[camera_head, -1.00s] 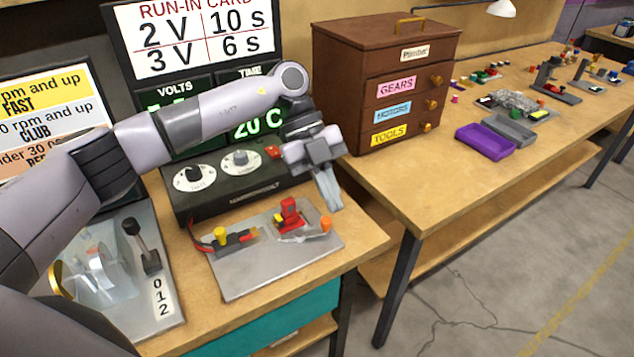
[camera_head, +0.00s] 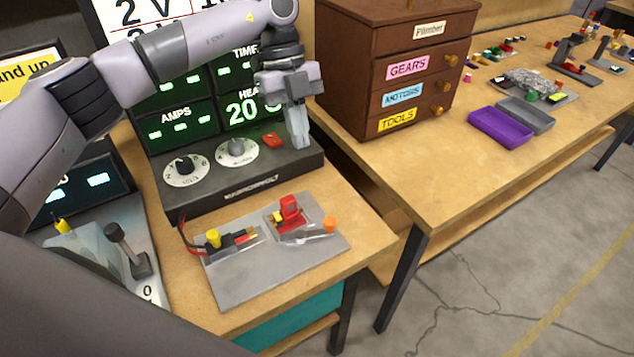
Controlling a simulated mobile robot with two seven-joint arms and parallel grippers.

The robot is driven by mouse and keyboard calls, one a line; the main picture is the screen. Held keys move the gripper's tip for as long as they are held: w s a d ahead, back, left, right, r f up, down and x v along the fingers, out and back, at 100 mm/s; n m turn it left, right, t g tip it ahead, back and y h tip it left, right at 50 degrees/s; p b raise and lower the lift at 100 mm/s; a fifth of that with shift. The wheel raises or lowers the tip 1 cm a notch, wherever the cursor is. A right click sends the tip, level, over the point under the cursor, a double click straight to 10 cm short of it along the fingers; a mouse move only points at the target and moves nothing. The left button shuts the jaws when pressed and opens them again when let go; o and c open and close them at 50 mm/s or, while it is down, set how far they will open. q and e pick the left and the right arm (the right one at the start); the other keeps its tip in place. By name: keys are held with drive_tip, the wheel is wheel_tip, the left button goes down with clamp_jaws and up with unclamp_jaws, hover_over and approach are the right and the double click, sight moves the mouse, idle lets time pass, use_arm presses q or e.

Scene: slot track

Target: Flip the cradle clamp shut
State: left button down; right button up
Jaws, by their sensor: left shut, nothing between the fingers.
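The cradle clamp stands on a grey metal plate (camera_head: 235,288) on the near bench. Its red block (camera_head: 290,210) is upright, and a pale metal arm with an orange tip (camera_head: 329,224) lies out low to the right of it. At the left of the plate is a dark holder with a yellow knob (camera_head: 213,238) and red wires. My right gripper is not in view.
The black power supply (camera_head: 245,188), with dials and a red button (camera_head: 272,140), stands behind the plate. A lever unit (camera_head: 128,250) is at left. A wooden drawer cabinet (camera_head: 400,60) and a purple tray (camera_head: 500,128) stand on the right bench. A gap separates the benches.

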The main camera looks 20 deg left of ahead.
use_arm(q)
drive_tip(key=p, duration=0.1)
approach(307, 231)
drive_tip(key=w+f, duration=0.3)
drive_tip(key=w, duration=0.1)
drive_tip(key=shift+d, duration=0.35)
drive_tip(key=shift+s+d+f+p, duration=0.25)
drive_tip(key=shift+s+d+p, duration=0.5)
drive_tip(key=shift+s+d, duration=0.35)
drive_tip(key=shift+s+d+f, duration=0.15)
drive_tip(key=shift+s+d, duration=0.1)
drive_tip(key=shift+d, duration=0.3)
